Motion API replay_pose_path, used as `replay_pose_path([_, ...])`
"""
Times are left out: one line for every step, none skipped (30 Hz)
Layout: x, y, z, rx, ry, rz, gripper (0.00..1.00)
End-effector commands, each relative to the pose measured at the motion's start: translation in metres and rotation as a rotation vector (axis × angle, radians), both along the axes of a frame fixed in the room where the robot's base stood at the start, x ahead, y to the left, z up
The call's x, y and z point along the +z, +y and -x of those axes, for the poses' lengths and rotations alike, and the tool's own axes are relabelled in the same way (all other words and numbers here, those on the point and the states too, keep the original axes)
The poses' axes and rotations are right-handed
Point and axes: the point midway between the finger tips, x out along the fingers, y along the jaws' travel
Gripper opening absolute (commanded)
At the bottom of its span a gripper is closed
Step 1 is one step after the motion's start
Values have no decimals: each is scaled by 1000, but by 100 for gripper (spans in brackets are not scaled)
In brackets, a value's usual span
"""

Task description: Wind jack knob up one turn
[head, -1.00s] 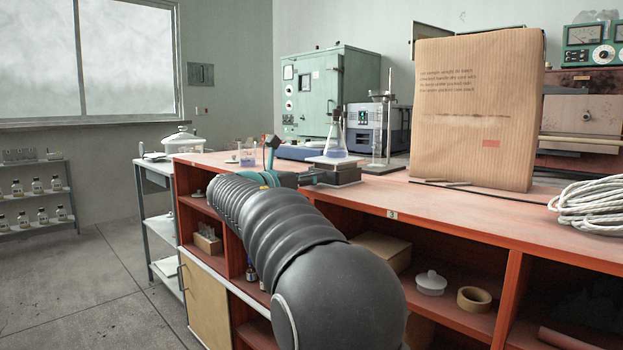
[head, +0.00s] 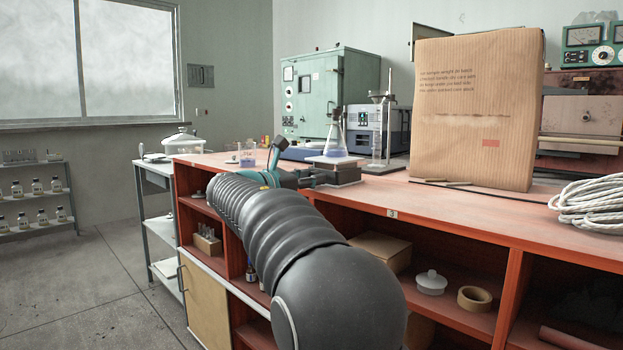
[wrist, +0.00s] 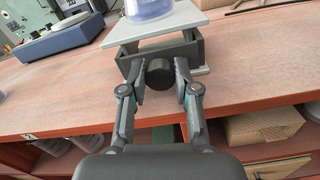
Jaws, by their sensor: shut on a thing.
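The lab jack (head: 334,172) stands on the red bench top with a pale plate on top, and it also shows in the wrist view (wrist: 190,48). A conical flask (head: 335,137) with bluish liquid stands on the plate; its base shows in the wrist view (wrist: 150,8). The dark round jack knob (wrist: 159,72) faces my wrist camera. My gripper (wrist: 160,74) is shut on the knob, one finger on each side. In the head view my gripper (head: 305,179) is at the jack's left side, and the knob is hidden there.
A blue-grey flat device (head: 300,153) and a beaker (head: 247,155) stand left of the jack. A burette stand (head: 383,130) is close on its right. A large cardboard box (head: 475,110) and coiled rope (head: 590,208) are farther right.

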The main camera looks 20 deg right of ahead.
Motion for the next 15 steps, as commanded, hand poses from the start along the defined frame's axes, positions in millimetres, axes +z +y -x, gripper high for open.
replay_pose_path([0, 0, -1, 2, 1, 1, 35])
replay_pose_path([0, 0, -1, 2, 1, 1, 43])
replay_pose_path([0, 0, -1, 2, 1, 1, 53])
replay_pose_path([0, 0, -1, 2, 1, 1, 56])
replay_pose_path([0, 0, -1, 2, 1, 1, 56])
replay_pose_path([0, 0, -1, 2, 1, 1, 56])
replay_pose_path([0, 0, -1, 2, 1, 1, 56])
replay_pose_path([0, 0, -1, 2, 1, 1, 56])
replay_pose_path([0, 0, 0, 2, 1, 1, 56])
replay_pose_path([0, 0, 0, 2, 1, 1, 56])
replay_pose_path([0, 0, 0, 1, 1, 1, 56])
replay_pose_path([0, 1, 0, 2, 1, 1, 56])
replay_pose_path([0, 1, 0, 2, 1, 1, 56])
replay_pose_path([0, 2, 0, 2, 1, 1, 56])
replay_pose_path([0, 4, 1, 2, 1, 1, 56])
